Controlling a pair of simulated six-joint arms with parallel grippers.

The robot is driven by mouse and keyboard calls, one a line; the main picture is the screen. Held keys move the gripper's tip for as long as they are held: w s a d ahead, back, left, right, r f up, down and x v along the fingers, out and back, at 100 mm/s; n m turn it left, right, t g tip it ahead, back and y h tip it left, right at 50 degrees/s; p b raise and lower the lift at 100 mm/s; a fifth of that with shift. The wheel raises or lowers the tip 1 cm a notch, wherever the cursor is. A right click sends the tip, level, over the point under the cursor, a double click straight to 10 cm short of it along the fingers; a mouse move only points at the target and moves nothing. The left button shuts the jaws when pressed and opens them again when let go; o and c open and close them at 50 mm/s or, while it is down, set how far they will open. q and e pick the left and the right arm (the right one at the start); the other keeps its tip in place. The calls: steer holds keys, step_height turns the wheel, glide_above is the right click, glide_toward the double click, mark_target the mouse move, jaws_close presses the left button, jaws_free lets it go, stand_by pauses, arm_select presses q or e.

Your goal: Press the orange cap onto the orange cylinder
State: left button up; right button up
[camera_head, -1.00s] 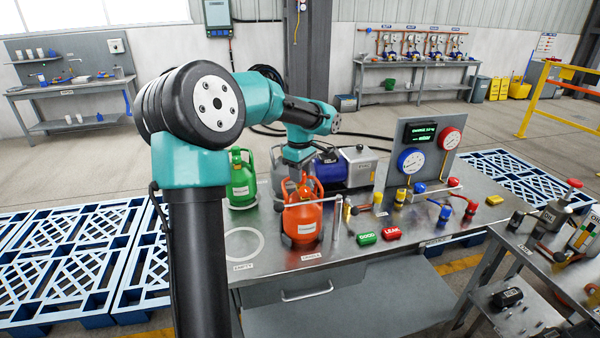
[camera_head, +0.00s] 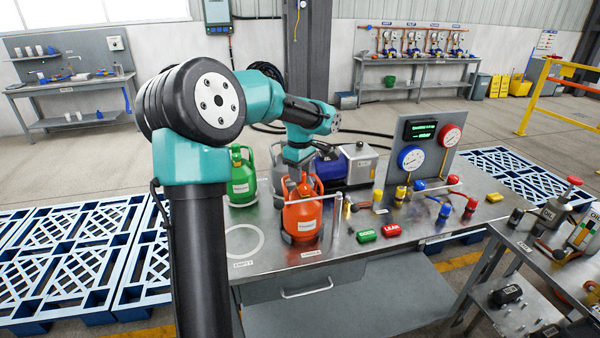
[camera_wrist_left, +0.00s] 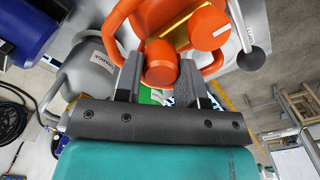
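The orange cylinder (camera_head: 303,218) stands upright on the steel table with a handle ring around its top. In the left wrist view its orange handle ring (camera_wrist_left: 118,20) surrounds a brass valve with a round orange knob (camera_wrist_left: 208,28). The orange cap (camera_wrist_left: 160,62) sits between the two dark fingers of my left gripper (camera_wrist_left: 160,80), which appear closed against its sides. In the head view my left gripper (camera_head: 298,166) is at the top of the orange cylinder. Whether the cap touches the valve is hidden. My right gripper is not in view.
A green cylinder (camera_head: 241,183) and a grey cylinder (camera_head: 278,165) stand beside and behind the orange one. A blue pump (camera_head: 331,172) is behind. A gauge panel (camera_head: 431,165) stands further right.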

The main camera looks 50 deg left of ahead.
arm_select(q)
steer(key=o, duration=0.5)
steer(key=shift+r, duration=0.1)
step_height(320, 180, up, 17)
steer(key=shift+r, duration=0.1)
stand_by(0.5)
stand_by(0.3)
